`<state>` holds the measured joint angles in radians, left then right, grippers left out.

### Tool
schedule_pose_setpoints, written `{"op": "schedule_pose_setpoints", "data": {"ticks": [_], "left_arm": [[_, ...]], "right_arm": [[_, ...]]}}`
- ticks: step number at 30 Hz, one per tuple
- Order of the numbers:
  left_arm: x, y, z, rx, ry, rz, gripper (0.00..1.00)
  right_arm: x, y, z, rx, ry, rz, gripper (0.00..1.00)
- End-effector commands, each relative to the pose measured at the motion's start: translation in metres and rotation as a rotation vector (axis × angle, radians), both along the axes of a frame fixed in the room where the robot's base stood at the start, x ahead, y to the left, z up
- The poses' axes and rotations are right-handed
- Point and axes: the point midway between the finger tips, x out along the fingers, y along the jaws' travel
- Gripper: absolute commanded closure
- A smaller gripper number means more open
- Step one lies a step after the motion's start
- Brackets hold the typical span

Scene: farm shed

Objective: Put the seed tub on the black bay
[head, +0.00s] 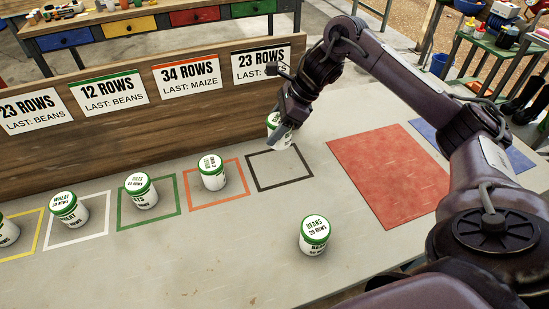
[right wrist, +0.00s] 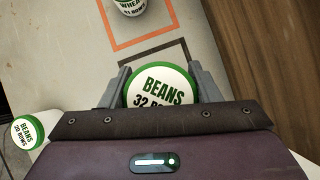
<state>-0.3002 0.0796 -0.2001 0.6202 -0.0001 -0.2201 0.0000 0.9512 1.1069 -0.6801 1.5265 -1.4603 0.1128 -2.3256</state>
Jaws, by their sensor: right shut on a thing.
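My right gripper (head: 283,121) is shut on a white seed tub (head: 284,142) with a green rim. In the right wrist view the tub's lid (right wrist: 160,86) reads BEANS 32 and sits between the two fingers (right wrist: 160,84). The black bay (head: 293,186) is a black square outline on the bench below the sign board, with nothing standing inside its visible part. The held tub shows at the bay's back right edge; I cannot tell how high it is above the bench. The bay's outline also shows in the right wrist view (right wrist: 150,50). My left gripper is not in view.
Tubs stand in the orange bay (head: 241,194), green bay (head: 180,200) and others leftward. A loose BEANS 20 ROWS tub (head: 314,240) stands in front of the black bay. A red mat (head: 390,175) lies to the right. The sign board (head: 130,130) rises behind the bays.

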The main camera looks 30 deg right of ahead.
Motion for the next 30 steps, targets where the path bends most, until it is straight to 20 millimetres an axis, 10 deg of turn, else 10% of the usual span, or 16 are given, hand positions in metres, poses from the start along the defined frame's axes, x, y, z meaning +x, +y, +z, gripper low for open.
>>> {"op": "schedule_pose_setpoints", "data": {"ticks": [26, 27, 30], "left_arm": [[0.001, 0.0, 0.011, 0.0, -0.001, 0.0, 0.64], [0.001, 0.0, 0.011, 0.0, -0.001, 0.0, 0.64], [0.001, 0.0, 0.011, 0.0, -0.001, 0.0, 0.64]], "right_arm": [[0.0, 0.0, -0.089, -0.001, 0.0, -0.001, 0.7], [0.0, 0.0, -0.09, -0.002, 0.0, -0.001, 0.4], [0.0, 0.0, -0.089, -0.001, 0.0, -0.001, 0.27]]}}
